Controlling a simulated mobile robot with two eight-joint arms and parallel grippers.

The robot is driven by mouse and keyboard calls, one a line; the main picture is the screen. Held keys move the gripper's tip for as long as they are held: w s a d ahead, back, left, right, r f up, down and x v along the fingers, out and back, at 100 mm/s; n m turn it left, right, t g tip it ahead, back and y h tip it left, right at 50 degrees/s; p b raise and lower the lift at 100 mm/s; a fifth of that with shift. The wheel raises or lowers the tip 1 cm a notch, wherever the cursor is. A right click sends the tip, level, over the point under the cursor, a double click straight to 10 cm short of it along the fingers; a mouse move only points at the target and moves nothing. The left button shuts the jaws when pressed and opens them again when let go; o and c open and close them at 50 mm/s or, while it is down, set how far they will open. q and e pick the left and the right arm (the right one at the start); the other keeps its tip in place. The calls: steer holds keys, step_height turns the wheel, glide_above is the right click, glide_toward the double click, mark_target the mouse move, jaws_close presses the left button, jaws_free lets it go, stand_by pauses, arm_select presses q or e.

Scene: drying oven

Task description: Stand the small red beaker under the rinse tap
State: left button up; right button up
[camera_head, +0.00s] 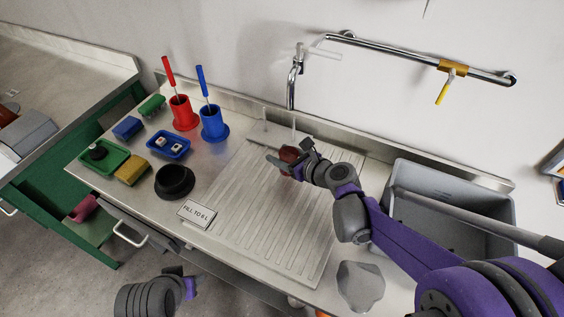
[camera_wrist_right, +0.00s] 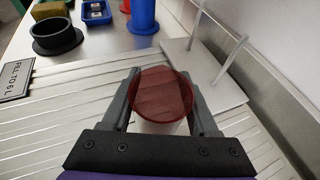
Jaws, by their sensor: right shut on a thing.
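The small red beaker (camera_wrist_right: 162,95) is between the two fingers of my right gripper (camera_wrist_right: 162,100), which is shut on it. In the head view the beaker (camera_head: 289,154) is over the far part of the ridged drainboard (camera_head: 262,205); whether it touches the board is not clear. The metal tap (camera_head: 294,82) comes down from the wall behind it. A flat grey plate with two thin upright posts (camera_wrist_right: 205,78) lies just beyond the beaker. A dark part of my left arm shows at the lower left; its fingers cannot be made out.
A grey basin (camera_head: 440,205) is at the right. A red holder (camera_head: 182,113), a blue holder (camera_head: 213,124), a black bowl (camera_head: 174,182), a small sign (camera_head: 197,213) and several trays and blocks stand left of the drainboard. A wall rail (camera_head: 400,56) runs above.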

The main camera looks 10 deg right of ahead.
steer(key=shift+f, duration=1.35)
steer(key=shift+f+b, duration=0.2)
steer(key=shift+b, duration=0.15)
steer(key=o, duration=1.3)
steer(key=shift+r, duration=0.15)
steer(key=shift+s+d+r, duration=0.1)
steer(key=shift+d+r, duration=0.05)
steer(key=shift+r, duration=0.05)
steer(key=p+v, duration=0.1)
steer(key=v, duration=1)
steer(key=shift+s+d+p, duration=0.15)
steer(key=shift+s+p, duration=0.1)
steer(key=shift+p, duration=0.05)
